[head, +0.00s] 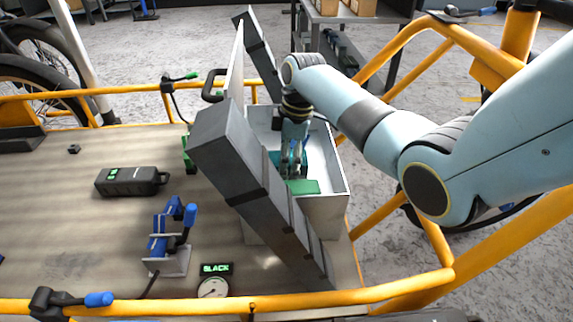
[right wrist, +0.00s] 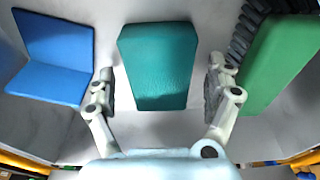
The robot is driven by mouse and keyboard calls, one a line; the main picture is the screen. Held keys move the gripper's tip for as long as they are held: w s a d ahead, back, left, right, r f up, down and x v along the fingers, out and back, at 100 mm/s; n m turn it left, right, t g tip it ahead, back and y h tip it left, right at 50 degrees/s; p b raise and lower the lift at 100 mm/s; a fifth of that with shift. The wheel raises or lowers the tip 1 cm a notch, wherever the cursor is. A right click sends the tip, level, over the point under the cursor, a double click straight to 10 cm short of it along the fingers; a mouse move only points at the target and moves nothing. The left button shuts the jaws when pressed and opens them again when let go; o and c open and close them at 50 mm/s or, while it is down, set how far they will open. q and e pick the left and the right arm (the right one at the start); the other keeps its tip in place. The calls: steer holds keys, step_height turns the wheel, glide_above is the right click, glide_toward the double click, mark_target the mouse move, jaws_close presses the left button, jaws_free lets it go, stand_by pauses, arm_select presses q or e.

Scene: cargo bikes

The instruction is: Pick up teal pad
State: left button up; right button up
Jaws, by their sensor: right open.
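The teal pad (right wrist: 158,65) lies on the pale floor of a white box (head: 337,165), seen in the right wrist view. My right gripper (head: 292,168) reaches down into the box. In the right wrist view my right gripper (right wrist: 160,92) is open, with one finger on each side of the teal pad's near part. A gap shows between each finger and the pad. In the head view the gripper mostly hides the teal pad. My left gripper is in neither view.
A green pad (right wrist: 282,62) lies right of the teal one, with a dark ribbed item (right wrist: 245,32) beside it. A bent blue pad (right wrist: 55,55) lies left.

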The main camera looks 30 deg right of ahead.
steer(key=shift+c, duration=0.3)
steer(key=c, duration=1.3)
steer(key=shift+r, duration=0.1)
steer(key=shift+r+p, duration=0.55)
steer(key=shift+r, duration=0.25)
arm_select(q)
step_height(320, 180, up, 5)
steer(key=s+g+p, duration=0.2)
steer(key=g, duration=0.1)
arm_select(e)
step_height(320, 180, up, 4)
steer(key=shift+w+f, duration=0.15)
steer(key=shift+f, duration=0.1)
step_height(320, 180, up, 5)
steer(key=p, duration=0.3)
steer(key=shift+f, duration=0.15)
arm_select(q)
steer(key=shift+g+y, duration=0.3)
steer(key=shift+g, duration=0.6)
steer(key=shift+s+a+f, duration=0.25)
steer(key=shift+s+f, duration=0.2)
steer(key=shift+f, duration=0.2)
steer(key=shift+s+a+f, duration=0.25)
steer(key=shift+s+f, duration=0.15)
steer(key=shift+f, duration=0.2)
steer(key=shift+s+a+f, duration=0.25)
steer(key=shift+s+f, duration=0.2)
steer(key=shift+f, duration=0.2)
